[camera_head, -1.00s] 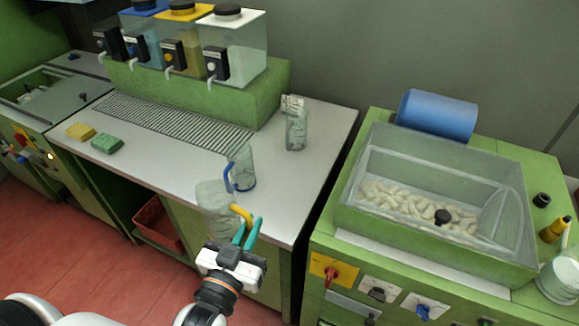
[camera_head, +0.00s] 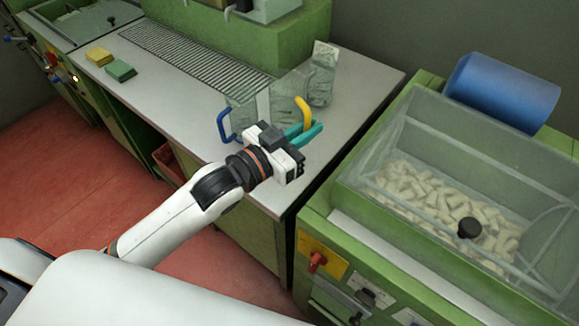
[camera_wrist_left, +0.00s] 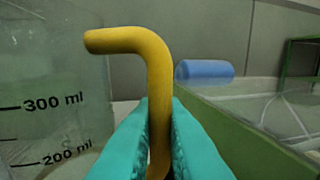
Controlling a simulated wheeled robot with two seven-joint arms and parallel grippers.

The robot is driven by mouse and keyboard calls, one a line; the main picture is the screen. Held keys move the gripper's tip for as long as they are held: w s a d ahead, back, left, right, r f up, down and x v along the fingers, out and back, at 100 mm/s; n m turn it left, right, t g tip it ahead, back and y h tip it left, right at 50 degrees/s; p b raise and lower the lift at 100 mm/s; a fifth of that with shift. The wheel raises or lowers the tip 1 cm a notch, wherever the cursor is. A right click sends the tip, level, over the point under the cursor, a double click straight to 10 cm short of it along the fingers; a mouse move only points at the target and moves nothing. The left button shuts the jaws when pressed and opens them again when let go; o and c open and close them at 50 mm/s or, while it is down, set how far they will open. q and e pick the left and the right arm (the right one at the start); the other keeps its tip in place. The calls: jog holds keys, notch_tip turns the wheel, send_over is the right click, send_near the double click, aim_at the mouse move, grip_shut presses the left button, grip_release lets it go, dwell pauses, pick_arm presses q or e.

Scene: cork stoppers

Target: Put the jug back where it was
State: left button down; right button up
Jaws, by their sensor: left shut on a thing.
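The clear jug with the yellow handle (camera_head: 287,97) is over the right part of the white counter, between a blue-handled jug (camera_head: 241,116) and a clear container with a paper tag (camera_head: 320,82). I cannot tell whether its base touches the counter. My left gripper (camera_head: 304,131) has its teal fingers shut on the yellow handle. In the left wrist view the fingers (camera_wrist_left: 158,130) pinch the upright part of the handle (camera_wrist_left: 157,75), and the jug's wall (camera_wrist_left: 45,75) with its ml marks is at left. The jug looks upright. My right gripper is not in view.
The counter (camera_head: 185,110) carries a drain grille (camera_head: 190,55), a yellow sponge (camera_head: 98,56) and a green sponge (camera_head: 120,71). A green dispenser stand (camera_head: 300,40) is behind. A clear-lidded bin of corks (camera_head: 440,200) and a blue cylinder (camera_head: 505,92) stand at right.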

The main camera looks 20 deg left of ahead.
pick_arm(q)
notch_tip(320, 180, down, 10)
jog(key=shift+w+f, duration=0.1)
jog(key=shift+w, duration=0.05)
jog(key=shift+b, duration=0.35)
jog(key=c, duration=1.5)
grip_release()
jog(key=shift+f, duration=0.1)
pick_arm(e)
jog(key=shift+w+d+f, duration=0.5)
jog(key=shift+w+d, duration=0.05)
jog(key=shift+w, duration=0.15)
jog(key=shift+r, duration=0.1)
